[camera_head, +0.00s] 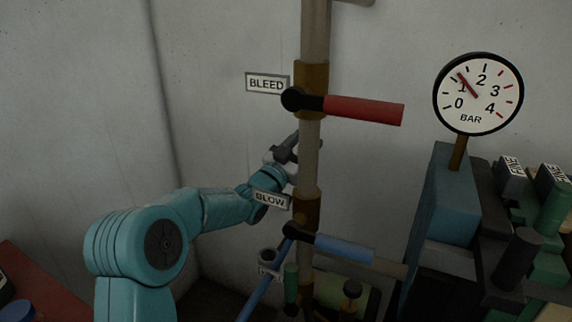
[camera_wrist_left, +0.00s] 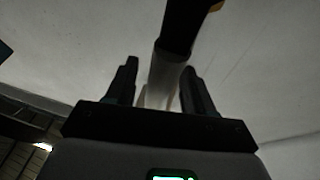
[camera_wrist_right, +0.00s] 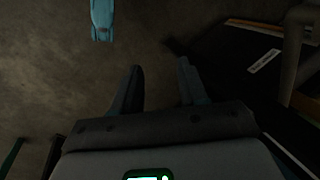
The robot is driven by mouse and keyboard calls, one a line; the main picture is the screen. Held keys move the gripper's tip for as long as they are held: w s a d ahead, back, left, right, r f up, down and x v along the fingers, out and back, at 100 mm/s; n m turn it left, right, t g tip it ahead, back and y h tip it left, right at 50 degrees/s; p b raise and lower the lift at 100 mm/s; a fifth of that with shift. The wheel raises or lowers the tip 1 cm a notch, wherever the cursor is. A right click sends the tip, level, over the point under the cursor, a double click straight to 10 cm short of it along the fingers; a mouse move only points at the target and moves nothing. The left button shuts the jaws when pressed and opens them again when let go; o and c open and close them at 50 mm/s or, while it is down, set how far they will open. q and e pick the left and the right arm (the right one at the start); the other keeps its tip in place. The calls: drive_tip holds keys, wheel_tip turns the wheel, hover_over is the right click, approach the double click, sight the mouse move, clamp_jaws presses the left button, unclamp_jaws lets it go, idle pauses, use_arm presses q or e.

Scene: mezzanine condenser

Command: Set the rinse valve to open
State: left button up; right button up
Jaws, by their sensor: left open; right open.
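In the head view a vertical pipe (camera_head: 308,158) carries a red-handled valve (camera_head: 362,110) beside a BLEED label (camera_head: 267,83) and a blue-handled valve (camera_head: 344,248) beside a BLOW label (camera_head: 271,200). Both handles point right, across the pipe. A small green handle (camera_head: 291,283) hangs lower down, near a label too small to read; I cannot tell which valve is the rinse valve. My left gripper (camera_head: 287,150) is open at the pipe, between the red and blue valves. In the left wrist view, the pale pipe shows between its fingers (camera_wrist_left: 162,80). My right gripper (camera_wrist_right: 160,84) is open and empty, above the floor.
A pressure gauge (camera_head: 478,94) stands at the right, its needle near 1 bar. Dark and green equipment (camera_head: 520,255) crowds the lower right. A red surface (camera_head: 40,290) is at the lower left. The grey wall (camera_head: 225,50) stands close behind the pipe.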

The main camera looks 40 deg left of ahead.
use_arm(q)
drive_tip(key=b+v, duration=0.2)
drive_tip(key=v, duration=1.3)
drive_tip(key=shift+b, duration=0.35)
drive_tip(key=shift+d, duration=0.1)
